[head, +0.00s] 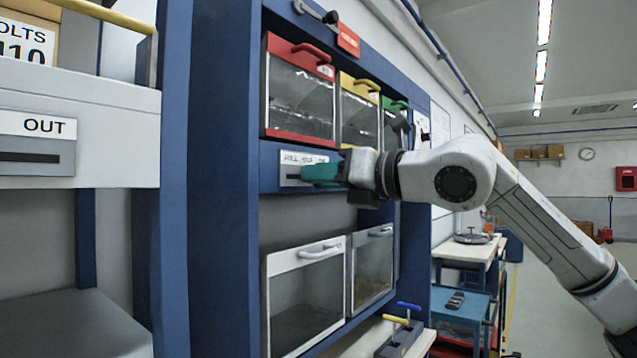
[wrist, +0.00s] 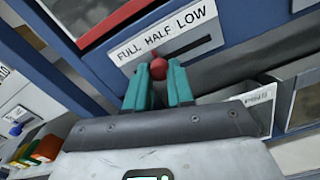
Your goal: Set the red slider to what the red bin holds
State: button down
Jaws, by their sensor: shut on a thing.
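The red bin (head: 301,98) has a red top frame and handle and a clear front, in the upper row of the blue rack in the head view. A pale jagged line crosses its window near the top, with grey below; whether this is the fill level is unclear. The slider plate (head: 294,158) below it reads FULL HALF LOW, clearer in the wrist view (wrist: 203,45). My gripper (wrist: 158,74) has teal fingers shut on the red slider knob (wrist: 157,61). The knob appears between FULL and HALF; the exact mark is unclear. The head view shows my gripper (head: 312,173) hiding the knob.
Yellow (head: 360,110) and green (head: 394,125) bins stand right of the red one. White-framed bins (head: 307,297) sit below. A lever block (head: 400,338) is at the lower right. A blue post (head: 222,180) stands at left. Open floor lies at the right.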

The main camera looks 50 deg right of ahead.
jog(key=shift+d, duration=0.65)
jog(key=c, duration=1)
grip_release()
jog(key=shift+o, duration=0.2)
jog(key=s+b, duration=0.3)
jog(key=s, duration=0.7)
jog(key=shift+s+d, duration=0.25)
jog(key=shift+s, duration=0.1)
